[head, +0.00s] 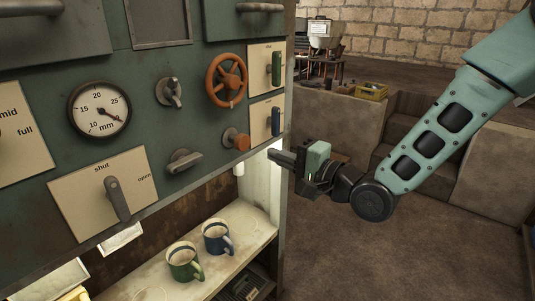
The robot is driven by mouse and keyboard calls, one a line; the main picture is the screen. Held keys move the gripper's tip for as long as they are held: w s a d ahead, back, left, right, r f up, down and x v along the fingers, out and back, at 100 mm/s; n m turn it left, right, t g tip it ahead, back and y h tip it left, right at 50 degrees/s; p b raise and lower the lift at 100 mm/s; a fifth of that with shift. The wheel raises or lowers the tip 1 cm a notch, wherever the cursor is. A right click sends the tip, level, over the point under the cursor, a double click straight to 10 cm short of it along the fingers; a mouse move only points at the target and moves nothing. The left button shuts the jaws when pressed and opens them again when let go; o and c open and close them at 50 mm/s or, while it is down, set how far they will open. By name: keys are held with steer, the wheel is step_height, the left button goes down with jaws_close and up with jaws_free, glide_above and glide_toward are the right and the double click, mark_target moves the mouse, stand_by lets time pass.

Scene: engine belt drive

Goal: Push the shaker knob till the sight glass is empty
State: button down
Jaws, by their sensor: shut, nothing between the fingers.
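A round orange push knob (238,139) on a grey base sticks out of the green panel, low and near its right edge; it looks like the shaker knob, though I read no label on it. My gripper (272,156) is shut and empty. It points left toward the panel, to the right of the orange knob and slightly lower, with a gap in the picture between them. I cannot tell for sure which part is the sight glass or how full it is.
The green panel also carries an orange handwheel (226,80), a dial gauge (99,109), a grey lever (117,199) and small green (276,68) and blue (275,122) handles on plates. Below, a green mug (184,262) and a blue mug (217,238) stand on a shelf. Floor at right is clear.

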steer(key=v, duration=0.4)
steer(key=shift+s+d, duration=0.25)
